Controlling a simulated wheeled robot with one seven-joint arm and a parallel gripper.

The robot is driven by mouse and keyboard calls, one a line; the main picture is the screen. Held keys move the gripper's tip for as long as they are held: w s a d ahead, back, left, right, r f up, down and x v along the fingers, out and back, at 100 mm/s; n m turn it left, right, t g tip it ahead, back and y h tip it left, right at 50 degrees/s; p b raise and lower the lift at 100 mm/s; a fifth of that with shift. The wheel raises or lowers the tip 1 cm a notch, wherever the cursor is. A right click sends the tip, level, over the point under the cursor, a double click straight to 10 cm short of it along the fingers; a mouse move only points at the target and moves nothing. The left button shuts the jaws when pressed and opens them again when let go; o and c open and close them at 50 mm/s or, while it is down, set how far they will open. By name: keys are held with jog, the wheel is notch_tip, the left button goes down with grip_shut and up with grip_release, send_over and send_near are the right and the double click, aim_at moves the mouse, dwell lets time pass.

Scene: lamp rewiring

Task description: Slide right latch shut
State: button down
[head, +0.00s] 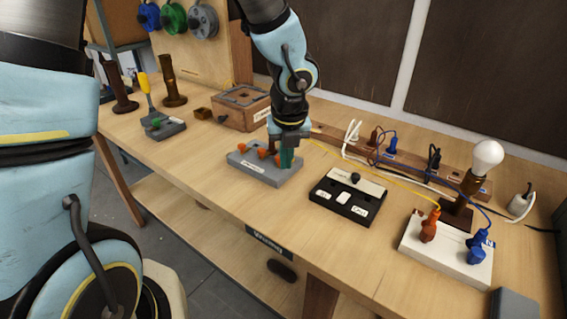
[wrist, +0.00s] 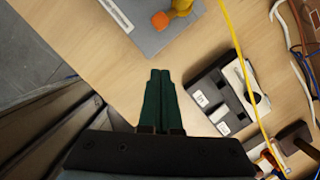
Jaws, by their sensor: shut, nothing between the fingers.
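My gripper (head: 287,160) points down at the right end of a grey block (head: 275,178) with several orange knobs. Its green fingers are shut together and empty, also in the wrist view (wrist: 160,95). The fingertips overlap the block in the head view; contact cannot be told. In the wrist view the block (wrist: 150,38) lies beyond the fingertips, with an orange knob (wrist: 160,20) beside a yellow part (wrist: 181,8). A black box (head: 330,207) with a whitish top strip, a black knob (head: 355,178) and white labels stands to the right. I cannot tell which part is the right latch.
A yellow wire (head: 385,187) runs from near my gripper over the black box to a white base (head: 445,262) with orange and blue plugs. A lamp bulb (head: 487,158) stands at the right. A wooden box (head: 240,107) is behind. Bare table lies in front.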

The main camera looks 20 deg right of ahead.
jog(key=p+v, duration=0.1)
jog(key=v, duration=0.6)
jog(key=shift+r, duration=0.15)
jog(key=w+a+m, duration=0.2)
jog(key=a+m, duration=1.3)
jog(key=m, duration=0.2)
jog(key=w+a+m+g, duration=0.1)
jog(key=w+a+m, duration=0.2)
jog(key=a+m, duration=1.2)
jog(key=shift+f+m+y, duration=0.3)
jog(key=shift+f+m, duration=0.15)
jog(key=shift+m, duration=0.45)
jog(key=c, duration=1.6)
grip_release()
jog(key=shift+w, duration=0.15)
